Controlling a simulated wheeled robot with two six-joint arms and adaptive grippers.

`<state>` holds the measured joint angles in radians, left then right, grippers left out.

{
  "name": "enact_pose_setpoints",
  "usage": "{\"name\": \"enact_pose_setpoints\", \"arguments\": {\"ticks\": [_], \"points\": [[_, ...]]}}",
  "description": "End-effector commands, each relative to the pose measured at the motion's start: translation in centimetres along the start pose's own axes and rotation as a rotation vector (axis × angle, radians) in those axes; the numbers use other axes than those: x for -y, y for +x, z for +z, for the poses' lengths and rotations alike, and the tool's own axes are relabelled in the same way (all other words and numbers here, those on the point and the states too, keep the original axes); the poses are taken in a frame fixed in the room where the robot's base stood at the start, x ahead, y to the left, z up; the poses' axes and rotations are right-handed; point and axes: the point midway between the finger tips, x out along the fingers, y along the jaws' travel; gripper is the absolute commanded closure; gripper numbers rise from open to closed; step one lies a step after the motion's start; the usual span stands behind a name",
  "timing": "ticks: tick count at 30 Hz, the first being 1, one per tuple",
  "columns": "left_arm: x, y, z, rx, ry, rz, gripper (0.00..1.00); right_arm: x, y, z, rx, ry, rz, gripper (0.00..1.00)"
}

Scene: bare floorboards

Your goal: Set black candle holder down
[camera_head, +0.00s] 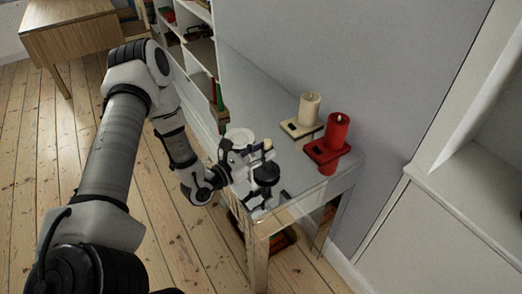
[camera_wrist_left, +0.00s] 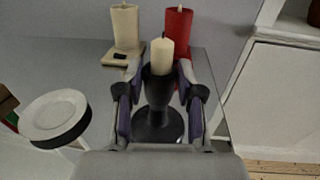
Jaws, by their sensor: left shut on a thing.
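My left gripper (camera_head: 262,168) is shut on the black candle holder (camera_head: 267,174), above the front end of the grey-topped table (camera_head: 250,90). In the left wrist view the holder (camera_wrist_left: 157,122) stands between the two fingers (camera_wrist_left: 160,95), its stem gripped and its round base below them. A short cream candle (camera_wrist_left: 162,57) sits in its top. The holder looks about upright. I cannot tell whether its base touches the tabletop. My right gripper is not in view.
A cream candle (camera_head: 309,108) and a red candle (camera_head: 337,130) stand on flat holders at the table's right side. A white plate (camera_wrist_left: 54,114) with a dark rim lies left of the gripper. A bookshelf (camera_head: 195,50) stands behind. The far tabletop looks clear.

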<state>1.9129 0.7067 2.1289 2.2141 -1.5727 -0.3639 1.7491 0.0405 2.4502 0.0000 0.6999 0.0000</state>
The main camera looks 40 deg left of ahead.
Motion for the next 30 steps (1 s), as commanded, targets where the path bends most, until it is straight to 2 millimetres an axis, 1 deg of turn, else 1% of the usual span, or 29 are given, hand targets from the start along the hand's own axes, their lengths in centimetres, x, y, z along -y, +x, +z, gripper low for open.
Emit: {"name": "enact_pose_setpoints", "arguments": {"ticks": [1, 9, 14, 15, 16, 17, 25, 28, 29, 30], "points": [[0.29, -0.12, -0.87, 0.0, 0.0, 0.002, 1.0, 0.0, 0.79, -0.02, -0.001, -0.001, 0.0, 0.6], [0.41, -0.21, -0.72, 0.001, 0.001, 0.006, 1.0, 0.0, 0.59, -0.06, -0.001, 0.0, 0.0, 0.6], [0.39, -0.2, -1.16, 0.002, 0.001, 0.006, 1.0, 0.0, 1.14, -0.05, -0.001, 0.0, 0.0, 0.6], [0.4, -0.22, -1.14, 0.0, 0.0, 0.006, 0.57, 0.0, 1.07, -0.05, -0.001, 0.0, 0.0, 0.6], [0.4, -0.22, -1.08, 0.0, 0.001, 0.006, 0.46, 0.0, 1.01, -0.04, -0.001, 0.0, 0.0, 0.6], [0.4, -0.22, -1.07, 0.0, 0.001, 0.006, 0.38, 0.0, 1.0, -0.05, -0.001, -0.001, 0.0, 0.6], [0.4, -0.21, -1.02, 0.001, 0.001, 0.006, 0.38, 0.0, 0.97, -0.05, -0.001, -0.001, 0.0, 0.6], [0.41, -0.2, -0.53, 0.001, 0.001, 0.005, 0.38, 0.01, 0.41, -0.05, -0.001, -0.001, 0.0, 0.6], [0.38, -0.31, -0.46, 0.0, 0.0, 0.006, 0.38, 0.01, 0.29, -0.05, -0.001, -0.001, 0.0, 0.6], [0.28, -0.89, -0.78, -0.001, -0.001, 0.009, 0.38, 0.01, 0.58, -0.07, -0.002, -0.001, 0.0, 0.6]]}}
